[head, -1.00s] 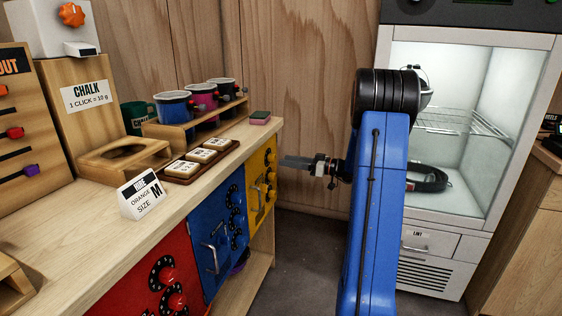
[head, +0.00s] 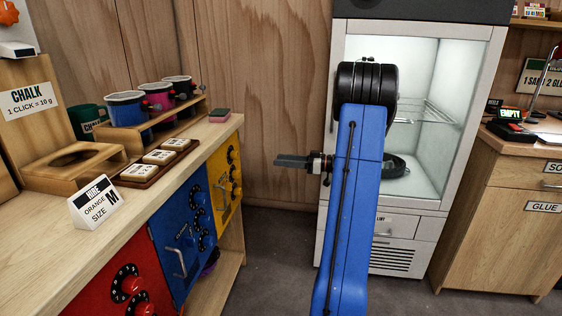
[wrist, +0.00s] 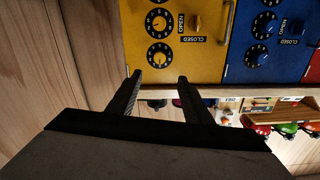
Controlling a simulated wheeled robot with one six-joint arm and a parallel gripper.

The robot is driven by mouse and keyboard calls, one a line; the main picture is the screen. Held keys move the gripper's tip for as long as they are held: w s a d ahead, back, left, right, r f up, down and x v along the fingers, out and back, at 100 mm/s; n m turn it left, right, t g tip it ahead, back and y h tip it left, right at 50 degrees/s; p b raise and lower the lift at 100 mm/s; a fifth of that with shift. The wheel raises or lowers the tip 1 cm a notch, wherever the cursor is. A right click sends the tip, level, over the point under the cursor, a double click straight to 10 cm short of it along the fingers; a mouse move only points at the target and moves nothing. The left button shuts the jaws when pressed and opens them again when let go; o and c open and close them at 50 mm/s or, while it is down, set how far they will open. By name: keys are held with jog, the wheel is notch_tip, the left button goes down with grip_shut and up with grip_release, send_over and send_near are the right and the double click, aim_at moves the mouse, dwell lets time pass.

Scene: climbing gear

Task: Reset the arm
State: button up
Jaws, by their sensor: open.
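My gripper (head: 292,162) is at the end of my blue arm, held out to the left in the head view, in front of the wooden wall and right of the workbench. In the wrist view my gripper (wrist: 158,80) shows two dark fingers spread apart with nothing between them. Beyond the fingertips is the yellow door (wrist: 165,30), marked closed, with the blue door (wrist: 265,45) beside it. The fingers look apart from the doors.
The workbench (head: 75,235) on the left carries a chalk stand, cups in a rack (head: 150,128) and a sign (head: 95,202). A lit glass-front cabinet (head: 420,150) stands behind my arm. A wooden counter (head: 500,225) stands at right. Grey floor shows between.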

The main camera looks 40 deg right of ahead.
jog(key=shift+a, duration=0.1)
dwell(0.3)
jog(key=s+a+r+g, duration=0.1)
jog(key=s+a+g, duration=0.2)
jog(key=a, duration=0.7)
jog(key=s+a+r+m+g+h, duration=0.1)
jog(key=s+a+g, duration=0.25)
jog(key=a, duration=0.65)
jog(key=s+a+g, duration=0.3)
jog(key=a+g, duration=0.1)
jog(key=a, duration=0.6)
jog(key=s+a+f+m+h, duration=0.1)
jog(key=s+h, duration=0.4)
jog(key=s, duration=0.6)
jog(key=s+a+f+m+t+h, duration=0.1)
jog(key=s+a+m+h, duration=0.2)
jog(key=s, duration=0.8)
jog(key=shift+s+a+m+h, duration=0.4)
jog(key=shift+a+h, duration=0.6)
jog(key=shift+a, duration=0.3)
